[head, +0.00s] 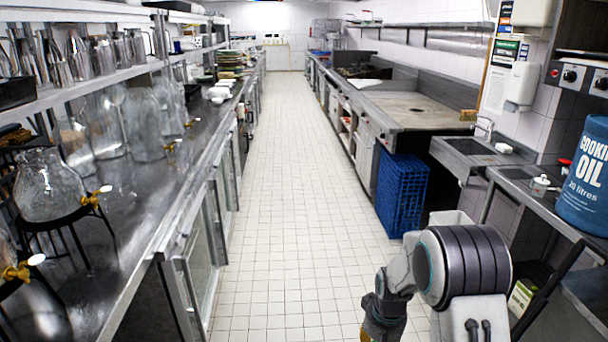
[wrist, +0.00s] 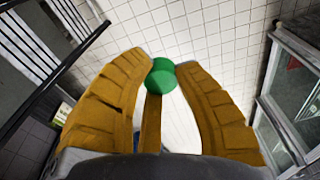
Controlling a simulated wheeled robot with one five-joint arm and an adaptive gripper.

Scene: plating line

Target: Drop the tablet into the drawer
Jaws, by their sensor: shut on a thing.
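My gripper (wrist: 162,66) has yellow-brown fingers, and in the wrist view they are closed around a small green round piece at their tips. This green piece (wrist: 161,76) looks like the tablet, and it is held above the white tiled floor. In the head view my gripper is mostly cut off at the bottom edge, with only a bit of yellow showing, and the green piece is hidden there. I cannot make out an open drawer in either view.
A steel counter (head: 150,205) with glass jars runs along the left, with glass-fronted cabinets (head: 205,265) below. A blue crate (head: 402,195) stands on the floor at right. A blue cooking oil drum (head: 585,185) sits on the right counter. The tiled aisle (head: 285,180) is clear.

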